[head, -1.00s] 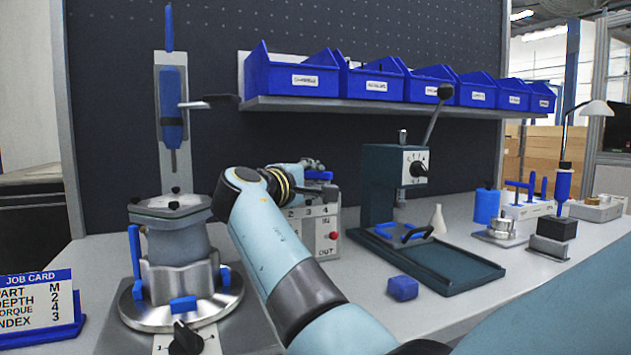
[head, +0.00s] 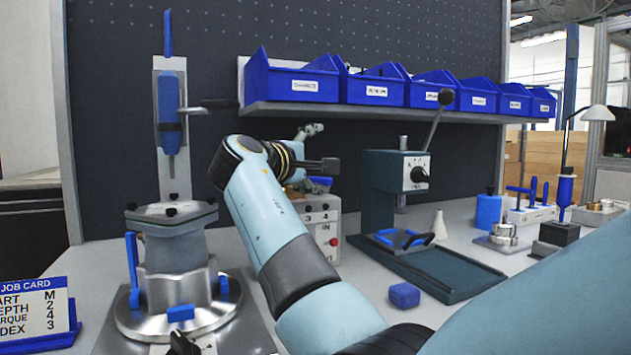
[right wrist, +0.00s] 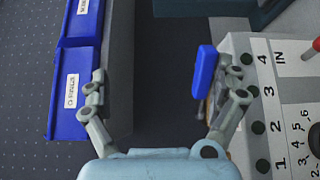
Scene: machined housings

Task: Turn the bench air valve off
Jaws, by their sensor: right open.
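A blue lever (right wrist: 205,70), which looks like the air valve handle, stands beside the numbered box in the right wrist view. A bit of blue (head: 320,181) shows above that box in the head view, partly behind my gripper; I cannot tell its turn position there. My right gripper (right wrist: 165,88) is open, with its fingers spread wide. The lever is between the fingers, close to the right one, and nothing is gripped; contact cannot be told. In the head view my right gripper (head: 316,148) is above the numbered box. My left gripper is not in view.
The numbered box (head: 327,235) has a red knob. Blue bins (head: 290,80) on a shelf (head: 400,110) hang above. A press (head: 395,190) stands to the right, a clamped housing (head: 172,245) to the left. A blue block (head: 404,295) lies in front.

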